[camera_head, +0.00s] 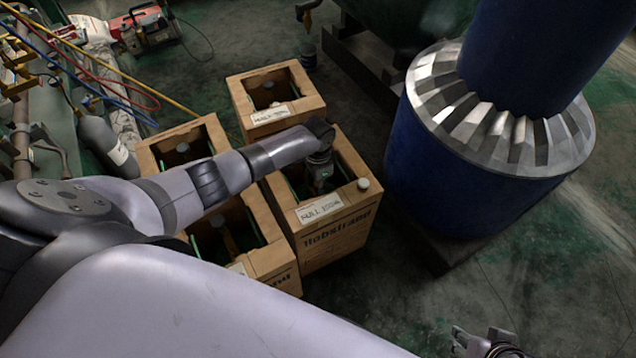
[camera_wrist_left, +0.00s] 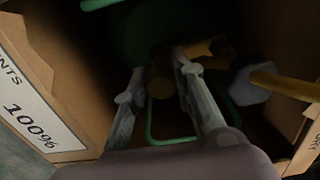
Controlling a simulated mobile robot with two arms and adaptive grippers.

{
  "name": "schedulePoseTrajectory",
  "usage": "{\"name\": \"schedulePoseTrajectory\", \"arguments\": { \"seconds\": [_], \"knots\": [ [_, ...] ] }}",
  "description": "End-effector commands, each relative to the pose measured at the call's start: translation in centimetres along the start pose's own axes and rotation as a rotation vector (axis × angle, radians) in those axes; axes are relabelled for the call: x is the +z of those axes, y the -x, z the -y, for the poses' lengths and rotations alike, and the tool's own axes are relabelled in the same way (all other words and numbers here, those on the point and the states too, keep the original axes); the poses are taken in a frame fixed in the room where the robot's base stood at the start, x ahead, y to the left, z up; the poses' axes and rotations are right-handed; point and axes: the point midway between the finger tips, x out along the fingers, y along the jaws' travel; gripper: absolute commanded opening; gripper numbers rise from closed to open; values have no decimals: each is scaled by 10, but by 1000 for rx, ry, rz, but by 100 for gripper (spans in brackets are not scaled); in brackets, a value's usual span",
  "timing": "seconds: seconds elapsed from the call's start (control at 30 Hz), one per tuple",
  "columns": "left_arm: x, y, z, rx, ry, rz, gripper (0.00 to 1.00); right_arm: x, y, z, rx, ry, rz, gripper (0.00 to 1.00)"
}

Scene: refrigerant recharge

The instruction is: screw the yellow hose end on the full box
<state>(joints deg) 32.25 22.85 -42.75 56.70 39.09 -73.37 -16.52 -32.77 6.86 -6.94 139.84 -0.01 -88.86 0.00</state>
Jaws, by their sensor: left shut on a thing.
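The full box (camera_head: 340,237) is an open-topped cardboard carton with a white label reading FULL. Its label (camera_wrist_left: 34,112) reads 100% in the left wrist view. My left gripper (camera_head: 320,172) reaches down into this box. In the wrist view its fingers (camera_wrist_left: 158,78) are shut on a brass-coloured fitting (camera_wrist_left: 160,82) above a green cylinder top. Whether this fitting is the hose end or part of the cylinder, I cannot tell. A yellow hose-like piece (camera_wrist_left: 288,85) with a grey end lies to the right. The yellow hose (camera_head: 150,88) runs from upper left toward the boxes. My right gripper (camera_head: 485,345) is partly visible, lower right.
Other open cartons stand beside the full box: one behind (camera_head: 255,128), one to the left (camera_head: 213,133), one front left (camera_head: 275,262). A large blue drum (camera_head: 430,165) stands close on the right. A red machine (camera_head: 147,30) sits at the back left. Floor is clear at lower right.

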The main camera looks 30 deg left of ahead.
Motion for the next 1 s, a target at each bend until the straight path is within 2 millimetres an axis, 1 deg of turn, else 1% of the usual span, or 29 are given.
{"name": "schedulePoseTrajectory", "arguments": {
  "seconds": [0.27,0.53,0.63,0.9,1.0],
  "knots": [
    [0,0,1,-3,-13,-1,0,0,0,2,-4,-3,0,40],
    [0,0,3,-5,-273,-1,0,0,1,2,-4,-3,1,40],
    [0,0,3,-5,-313,-1,0,0,4,2,-4,-3,-2,40],
    [0,0,3,-5,-323,-1,0,2,6,1,-2,-1,0,40],
    [0,0,4,-5,-398,-1,0,3,5,0,0,2,4,40]
  ]
}}
